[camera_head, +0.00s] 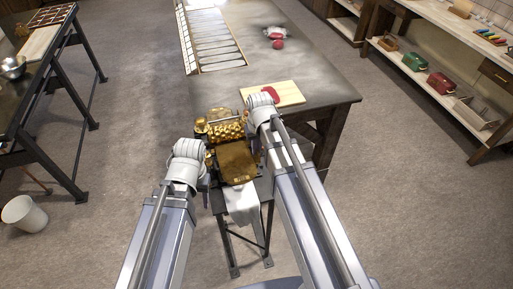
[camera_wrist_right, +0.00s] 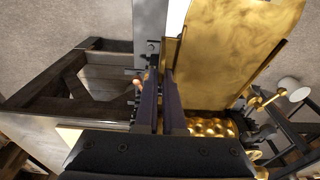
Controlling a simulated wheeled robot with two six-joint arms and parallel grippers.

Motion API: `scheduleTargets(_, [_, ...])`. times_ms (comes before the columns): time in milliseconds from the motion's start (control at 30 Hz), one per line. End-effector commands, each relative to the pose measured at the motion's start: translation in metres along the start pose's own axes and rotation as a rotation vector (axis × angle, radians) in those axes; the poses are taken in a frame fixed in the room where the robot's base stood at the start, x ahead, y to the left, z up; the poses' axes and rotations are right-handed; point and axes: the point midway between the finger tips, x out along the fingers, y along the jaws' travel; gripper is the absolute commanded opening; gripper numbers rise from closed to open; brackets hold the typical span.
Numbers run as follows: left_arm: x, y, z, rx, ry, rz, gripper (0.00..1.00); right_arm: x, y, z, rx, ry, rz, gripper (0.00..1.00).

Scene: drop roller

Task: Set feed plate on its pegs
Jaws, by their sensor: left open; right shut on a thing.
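The feed plate (camera_head: 237,163) is a broad gold-coloured plate sloping down in front of the bumpy brass roller (camera_head: 226,131) of the machine. In the right wrist view the plate (camera_wrist_right: 235,45) fills the upper right, with the roller (camera_wrist_right: 212,128) below it. My right gripper (camera_wrist_right: 163,85) is shut at the plate's side edge; the exact grip between its dark fingers is hard to see. My left gripper (camera_head: 207,183) is open beside the plate's left side, apart from it as far as I can tell. The pegs cannot be made out.
The machine stands on a dark-legged stand (camera_head: 268,225) with a pale cloth (camera_head: 243,205) hanging in front. A large worktable (camera_head: 325,85) with a wooden board (camera_head: 290,93) is close behind and right. A white bucket (camera_head: 25,214) stands at left. The floor between is clear.

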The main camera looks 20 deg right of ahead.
Motion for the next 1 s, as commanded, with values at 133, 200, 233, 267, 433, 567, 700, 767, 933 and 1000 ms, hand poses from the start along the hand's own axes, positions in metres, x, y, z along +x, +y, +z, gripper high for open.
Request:
scheduleTargets(133, [0.000,0.000,0.000,0.000,0.000,0.000,0.50,0.000,0.000,0.000,0.000,0.000,-0.001,0.14])
scheduleTargets(200, [0.001,0.000,0.000,0.000,0.000,0.000,0.50,0.001,0.000,0.000,0.000,0.000,-0.001,0.22])
scheduleTargets(233, [0.001,0.000,0.000,0.000,0.000,0.000,0.50,0.001,0.000,0.000,0.000,0.000,-0.001,0.25])
scheduleTargets(267, [0.001,0.000,0.000,0.000,0.000,0.000,0.50,0.001,0.000,0.000,0.000,0.000,-0.001,0.29])
scheduleTargets(433, [0.001,0.000,0.000,0.000,0.000,0.000,0.50,0.001,0.000,0.000,0.000,0.000,0.000,0.41])
scheduleTargets(567, [0.001,0.000,0.000,0.000,0.000,0.000,0.50,0.001,0.001,0.000,0.000,0.000,0.001,0.41])
scheduleTargets(700, [-0.001,0.000,0.000,0.001,0.000,0.000,0.50,-0.001,0.001,0.000,0.000,0.000,0.003,0.41])
scheduleTargets(767, [-0.003,0.000,0.000,0.001,0.000,0.000,0.50,-0.003,0.001,0.000,0.001,0.000,0.003,0.41])
scheduleTargets(933, [-0.016,-0.002,0.001,0.000,0.000,0.000,0.50,-0.016,0.001,-0.001,0.000,0.001,0.003,0.41])
scheduleTargets(1000, [-0.024,-0.002,0.001,-0.001,0.000,0.000,0.50,-0.024,0.001,-0.001,0.000,0.001,0.003,0.41])
